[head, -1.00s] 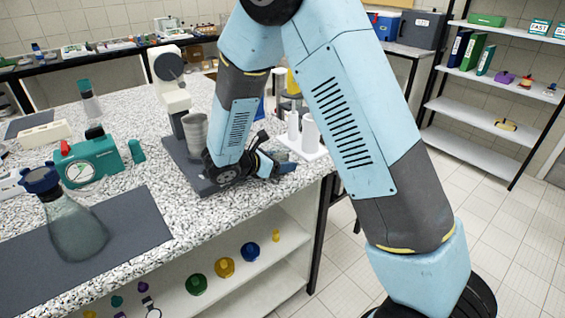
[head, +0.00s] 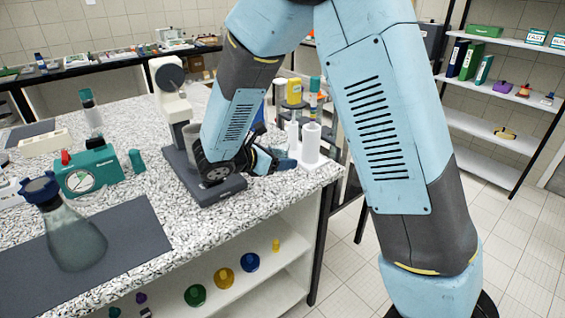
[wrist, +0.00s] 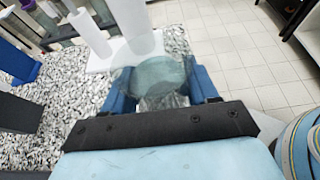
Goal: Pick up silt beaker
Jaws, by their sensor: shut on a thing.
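The silt beaker appears to be the clear glass vessel (wrist: 160,78) with a pale grey-green tint in the wrist view. My gripper (wrist: 162,92) is shut on it, with a blue finger at either side. In the head view my gripper (head: 264,160) is at the right end of the bench, beside the dark base of the sieve shaker (head: 170,85). There the beaker is hidden or too small to make out. No label can be read.
A white stand with white cylinders (head: 311,143) is close to the right of my gripper, near the bench edge. A large flask (head: 75,240) stands on a dark mat at the front left. A teal gauge box (head: 88,172) is behind it. Open floor lies right.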

